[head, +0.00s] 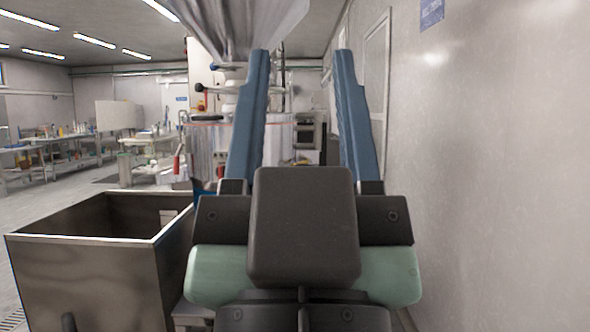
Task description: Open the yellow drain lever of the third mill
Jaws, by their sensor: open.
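My gripper (301,56) is in the middle of the head view, with its two long blue fingers spread apart and nothing between them. A steel mill or tank (209,140) stands ahead, partly hidden by my left finger. A large steel funnel (235,22) hangs above it at the top of the view. A red handle (177,165) shows at the tank's left side. A dark-knobbed lever (200,88) sits higher, below the funnel. I cannot make out a yellow drain lever, nor tell which machine is the third mill. My gripper hides much of the area ahead.
An open steel bin (90,275) stands close at the lower left. A pale wall (500,170) runs close along the right. Work tables (75,150) with several small items stand far left. Open floor (60,205) lies between them and the bin.

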